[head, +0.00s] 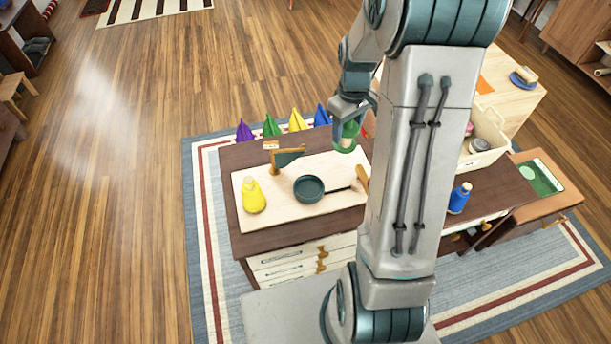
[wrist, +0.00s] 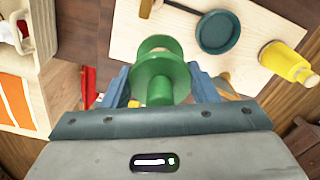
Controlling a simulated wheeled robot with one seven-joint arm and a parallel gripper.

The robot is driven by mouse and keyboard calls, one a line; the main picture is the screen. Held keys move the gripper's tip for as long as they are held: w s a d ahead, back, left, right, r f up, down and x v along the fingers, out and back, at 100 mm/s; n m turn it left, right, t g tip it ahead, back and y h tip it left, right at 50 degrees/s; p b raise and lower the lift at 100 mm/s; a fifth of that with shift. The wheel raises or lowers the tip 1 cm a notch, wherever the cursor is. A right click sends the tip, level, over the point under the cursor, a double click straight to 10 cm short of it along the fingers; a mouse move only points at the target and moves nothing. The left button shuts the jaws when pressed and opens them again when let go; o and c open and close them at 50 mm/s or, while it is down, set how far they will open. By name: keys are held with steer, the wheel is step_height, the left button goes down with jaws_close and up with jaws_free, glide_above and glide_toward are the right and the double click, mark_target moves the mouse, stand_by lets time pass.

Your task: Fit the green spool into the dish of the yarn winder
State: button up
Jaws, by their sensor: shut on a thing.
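My gripper (head: 349,108) is shut on the green spool (head: 348,136), which hangs below it, above the back right of the brown cabinet.
A yellow cone of yarn (head: 254,197) stands on the board's left. A blue bottle-like spool (head: 459,198) and a cream bin (head: 488,138) are further right.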

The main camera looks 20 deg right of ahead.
steer(key=shift+s+a+f+p, duration=0.25)
steer(key=shift+s+a+f, duration=0.4)
steer(key=shift+a+f, duration=1.15)
steer(key=shift+s+a+f+p, duration=0.3)
steer(key=shift+s+a+f, duration=0.3)
steer(key=shift+a+f, duration=1.25)
steer(key=shift+s+a+f+p, duration=0.25)
steer(key=shift+s+a+f, duration=0.4)
steer(key=shift+a+f, duration=1.15)
steer(key=shift+f, duration=0.2)
steer(key=o, duration=1)
steer(key=shift+r, duration=0.1)
